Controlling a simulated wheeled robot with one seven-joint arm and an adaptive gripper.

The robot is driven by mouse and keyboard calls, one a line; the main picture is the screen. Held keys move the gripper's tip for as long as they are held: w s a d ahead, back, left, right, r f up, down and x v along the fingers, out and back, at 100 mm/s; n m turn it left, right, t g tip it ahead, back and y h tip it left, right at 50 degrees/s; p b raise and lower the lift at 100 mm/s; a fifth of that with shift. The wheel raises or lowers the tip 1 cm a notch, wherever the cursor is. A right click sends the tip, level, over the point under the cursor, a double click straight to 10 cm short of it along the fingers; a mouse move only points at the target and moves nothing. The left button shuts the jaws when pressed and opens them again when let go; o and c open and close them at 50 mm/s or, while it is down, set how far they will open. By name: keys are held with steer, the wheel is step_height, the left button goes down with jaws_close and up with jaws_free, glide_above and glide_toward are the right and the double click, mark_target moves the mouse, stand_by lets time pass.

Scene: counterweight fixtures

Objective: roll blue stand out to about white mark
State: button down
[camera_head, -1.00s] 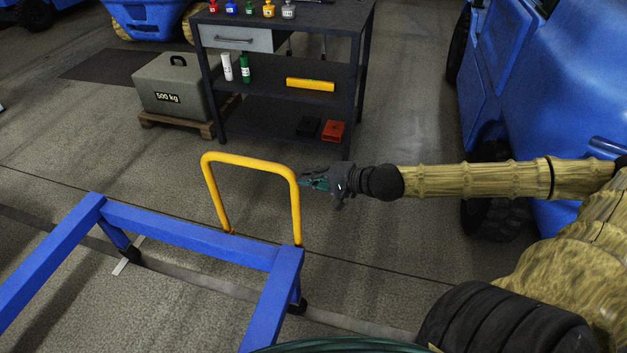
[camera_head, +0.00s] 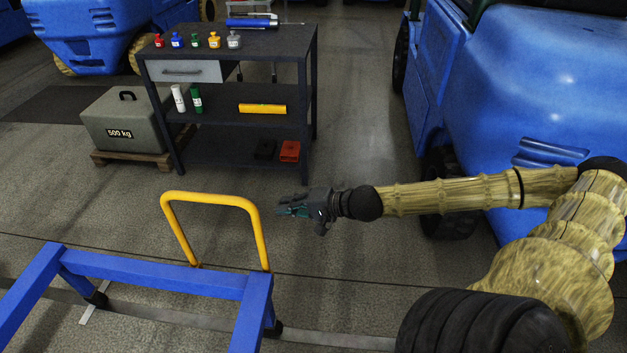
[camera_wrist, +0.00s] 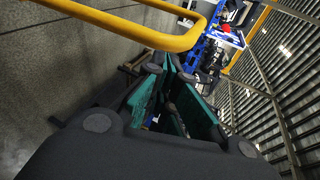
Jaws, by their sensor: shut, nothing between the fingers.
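The blue stand (camera_head: 160,274) is a low frame on casters at the lower left of the head view. The white mark (camera_head: 93,309) is a short strip on the floor beside the stand's left caster. My gripper (camera_head: 280,211) is shut and empty, just right of the handle, with a small gap between them. In the wrist view the yellow handle (camera_wrist: 130,27) crosses above my shut fingers (camera_wrist: 168,62), and I see no contact.
A dark workbench (camera_head: 235,42) with bottles and tools stands behind the stand. A grey 500 kg weight (camera_head: 120,128) sits on a pallet to its left. A blue vehicle (camera_head: 500,90) fills the right. The floor between bench and stand is clear.

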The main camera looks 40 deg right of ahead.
steer(key=p+v, duration=0.4)
steer(key=v, duration=0.3)
steer(key=shift+s, duration=0.25)
stand_by(0.5)
steer(key=shift+d, duration=0.2)
steer(key=s+a+f+n+g, duration=0.25)
steer(key=a+f, duration=0.25)
steer(key=a, duration=0.3)
steer(key=s+a+f+n+g, duration=0.1)
steer(key=s+a+f+g, duration=0.1)
steer(key=a+f+g, duration=0.45)
steer(key=s+a+f+n+g+h, duration=0.1)
steer(key=s+f+n+h, duration=0.2)
steer(key=s, duration=0.5)
steer(key=s+a+f+n+g+h, duration=0.1)
steer(key=s+a+f+n+h, duration=0.1)
steer(key=s+f+n+h, duration=0.2)
steer(key=shift+s+f+n+g, duration=0.45)
steer(key=shift+s+f, duration=1.15)
steer(key=shift+s, duration=0.9)
steer(key=shift+d, duration=0.1)
